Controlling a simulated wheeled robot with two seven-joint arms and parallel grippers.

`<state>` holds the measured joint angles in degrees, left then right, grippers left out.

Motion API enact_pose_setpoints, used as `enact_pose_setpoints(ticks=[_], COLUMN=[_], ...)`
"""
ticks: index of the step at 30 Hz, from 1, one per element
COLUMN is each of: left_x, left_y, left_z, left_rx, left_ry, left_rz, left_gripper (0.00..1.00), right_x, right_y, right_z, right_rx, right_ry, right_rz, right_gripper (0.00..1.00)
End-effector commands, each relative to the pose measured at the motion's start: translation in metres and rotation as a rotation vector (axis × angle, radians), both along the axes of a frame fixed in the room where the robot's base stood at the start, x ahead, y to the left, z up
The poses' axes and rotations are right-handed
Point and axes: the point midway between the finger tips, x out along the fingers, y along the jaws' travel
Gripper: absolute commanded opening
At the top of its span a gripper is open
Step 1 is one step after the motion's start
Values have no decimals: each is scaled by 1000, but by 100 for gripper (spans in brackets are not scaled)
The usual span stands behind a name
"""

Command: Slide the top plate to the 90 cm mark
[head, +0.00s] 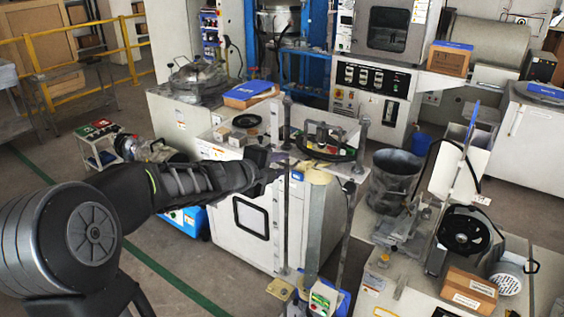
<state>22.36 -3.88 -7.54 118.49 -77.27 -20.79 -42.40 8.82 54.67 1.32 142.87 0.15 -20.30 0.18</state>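My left arm comes in from the left, and its dark gripper (281,168) is at the upright posts of a white test machine (234,214). The gripper is beside a light plate (340,169) near the top of the posts; I cannot tell if they touch. This looks like the top plate. A black ring (328,148) is above it, and a pale round pad (318,177) tops a grey column (314,225) below. The fingers are small and dark against the posts, so their opening cannot be made out. No 90 cm mark is readable. My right gripper is not in view.
A grey bucket (394,181) stands right of the machine. A bench with a black reel (465,231) and cardboard box (468,291) is at the lower right. A blue-topped box (250,94) lies behind the machine. Floor with a green line (175,277) is open at the lower left.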

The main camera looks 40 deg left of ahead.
Motion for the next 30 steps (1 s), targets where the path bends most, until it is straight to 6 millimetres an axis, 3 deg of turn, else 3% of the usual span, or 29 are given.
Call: enact_pose_setpoints(ticks=[13, 30], left_x=[-44, -47], left_y=[-1, -1], left_z=[18, 17], left_rx=[0, 0], left_ry=[-1, -1], left_rz=[0, 0], left_gripper=[29, 29], right_x=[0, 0], right_y=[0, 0], right_z=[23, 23], right_rx=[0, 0], right_ry=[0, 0], right_rz=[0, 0], right_gripper=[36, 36])
